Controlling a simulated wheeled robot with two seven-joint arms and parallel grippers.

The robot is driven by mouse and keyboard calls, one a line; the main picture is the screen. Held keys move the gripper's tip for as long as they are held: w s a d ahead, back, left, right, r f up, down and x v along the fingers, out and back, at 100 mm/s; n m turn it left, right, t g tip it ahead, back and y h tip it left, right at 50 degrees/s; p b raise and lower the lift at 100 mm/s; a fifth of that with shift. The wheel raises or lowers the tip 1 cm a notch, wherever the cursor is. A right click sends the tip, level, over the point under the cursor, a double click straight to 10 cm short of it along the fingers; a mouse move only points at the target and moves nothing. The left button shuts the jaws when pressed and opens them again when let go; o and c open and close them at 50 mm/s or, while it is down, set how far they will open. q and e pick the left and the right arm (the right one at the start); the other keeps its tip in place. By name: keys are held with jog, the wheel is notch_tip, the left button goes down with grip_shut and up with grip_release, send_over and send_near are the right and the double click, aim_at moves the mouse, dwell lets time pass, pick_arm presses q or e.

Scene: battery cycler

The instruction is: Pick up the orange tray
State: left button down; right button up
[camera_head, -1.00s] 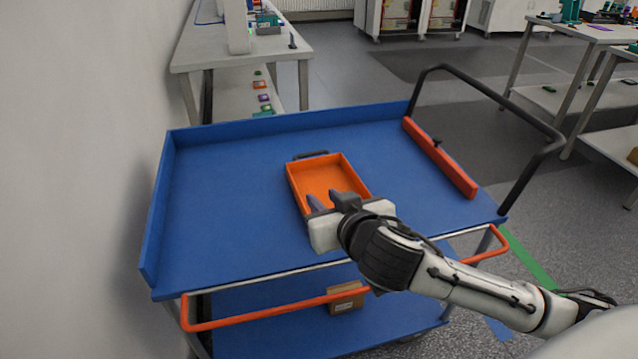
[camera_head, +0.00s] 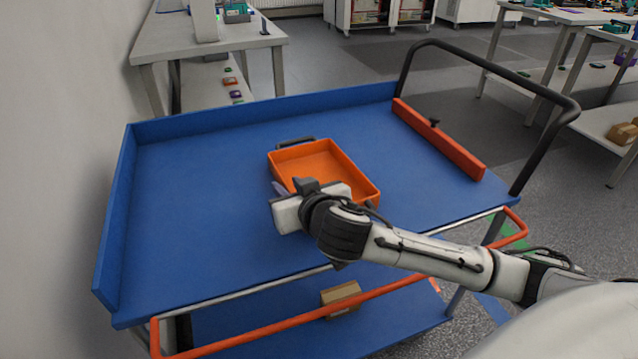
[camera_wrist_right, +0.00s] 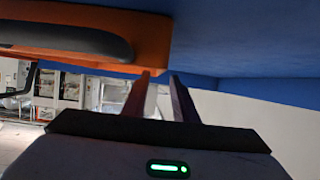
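The orange tray (camera_head: 322,163) lies on the blue cart top, open and empty. A dark handle (camera_head: 295,142) shows at its far end. My right gripper (camera_head: 290,186) is at the tray's near left side, with its fingers apart and nothing held between them. The gripper hides part of the tray's near left side. In the right wrist view, the tray (camera_wrist_right: 152,45) and a dark handle (camera_wrist_right: 60,38) fill the upper left. The open fingers (camera_wrist_right: 160,77) are close to the tray's edge; I cannot tell if they touch. My left gripper is not in view.
The blue cart (camera_head: 190,215) has a raised rim at the left and back. An orange bar (camera_head: 440,140) and a black push handle (camera_head: 490,62) are at its right. A wall (camera_head: 50,150) stands close on the left. The cart top around the tray is clear.

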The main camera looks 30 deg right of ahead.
aim_at(284, 186)
jog(key=x, duration=0.2)
jog(key=f+x, duration=0.1)
jog(key=x, duration=0.2)
jog(key=shift+s, duration=0.15)
jog(key=shift+c, duration=0.5)
grip_shut()
jog(key=shift+r, duration=0.15)
dwell(0.6)
